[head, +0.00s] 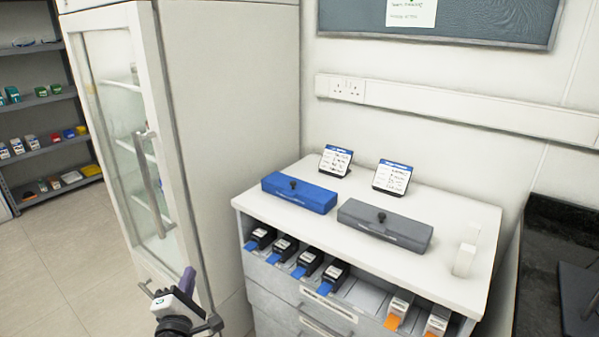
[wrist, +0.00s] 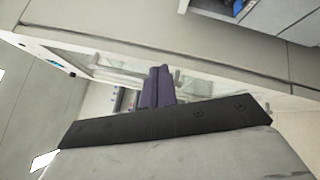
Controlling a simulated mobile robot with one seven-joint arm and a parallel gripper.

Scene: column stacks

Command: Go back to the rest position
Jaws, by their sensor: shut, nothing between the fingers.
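My gripper (head: 188,279) shows at the bottom left of the head view, in front of the tall cabinet and left of the low drawer cabinet. Its purple fingers also show in the wrist view (wrist: 159,84), side by side and shut with nothing between them. The gripper is apart from the boxes on the cabinet top. The rest of my arm is mostly outside the head view.
A tall glass-door cabinet (head: 225,110) with a long handle stands beside the gripper. The white drawer cabinet (head: 455,215) carries a blue box (head: 300,193), a grey box (head: 385,226) and two label stands. Its open top drawer holds several column boxes. Open floor (head: 50,270) lies left.

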